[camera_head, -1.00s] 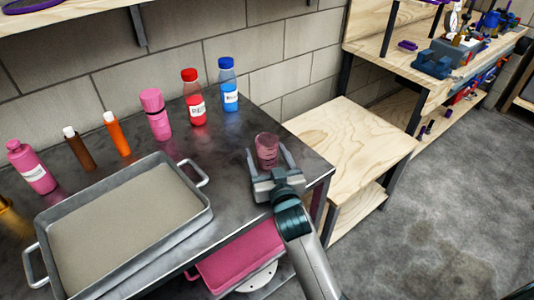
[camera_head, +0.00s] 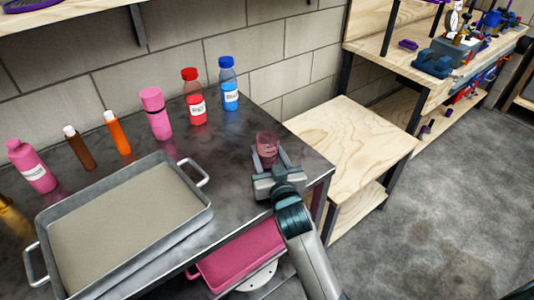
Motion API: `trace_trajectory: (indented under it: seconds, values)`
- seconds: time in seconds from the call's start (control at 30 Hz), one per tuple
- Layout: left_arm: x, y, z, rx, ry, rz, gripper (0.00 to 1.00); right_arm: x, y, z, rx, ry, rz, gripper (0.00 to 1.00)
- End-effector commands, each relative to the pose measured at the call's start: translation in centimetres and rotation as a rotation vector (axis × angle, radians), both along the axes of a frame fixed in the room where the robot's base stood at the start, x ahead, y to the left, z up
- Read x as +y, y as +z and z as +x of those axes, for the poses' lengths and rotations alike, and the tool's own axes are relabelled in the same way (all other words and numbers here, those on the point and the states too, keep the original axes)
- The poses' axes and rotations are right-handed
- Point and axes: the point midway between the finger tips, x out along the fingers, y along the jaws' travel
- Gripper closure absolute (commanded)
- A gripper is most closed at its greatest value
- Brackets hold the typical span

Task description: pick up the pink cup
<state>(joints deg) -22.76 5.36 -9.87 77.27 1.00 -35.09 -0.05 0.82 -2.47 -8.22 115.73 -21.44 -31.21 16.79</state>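The pink cup (camera_head: 267,145) is translucent and upright, near the right end of the dark metal table (camera_head: 215,235). My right gripper (camera_head: 271,158) reaches in from the bottom, with one finger on each side of the cup. The fingers are drawn in against the cup's sides and look shut on it. The gripper's body hides the cup's lower front, so I cannot tell whether its base touches the table. My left gripper is not in view.
A metal tray (camera_head: 190,222) with handles fills the table's left part. Several bottles stand along the back, including a red one (camera_head: 195,108) and a blue one (camera_head: 228,95). A lower wooden table (camera_head: 350,150) stands to the right. A pink bin (camera_head: 240,258) sits below.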

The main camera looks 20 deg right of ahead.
Motion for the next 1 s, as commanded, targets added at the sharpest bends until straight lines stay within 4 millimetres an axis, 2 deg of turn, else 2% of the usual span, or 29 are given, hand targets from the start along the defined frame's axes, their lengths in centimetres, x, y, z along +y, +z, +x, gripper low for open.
trace_trajectory:
  seconds: [0.53, 1.0]
  values:
    - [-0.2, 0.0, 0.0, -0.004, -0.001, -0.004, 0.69, -0.1, 3.8, 0.0, -0.005, 0.001, 0.0, 0.8]
    - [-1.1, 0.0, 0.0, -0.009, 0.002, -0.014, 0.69, -4.4, 6.3, -1.5, -0.004, -0.001, -0.003, 0.8]
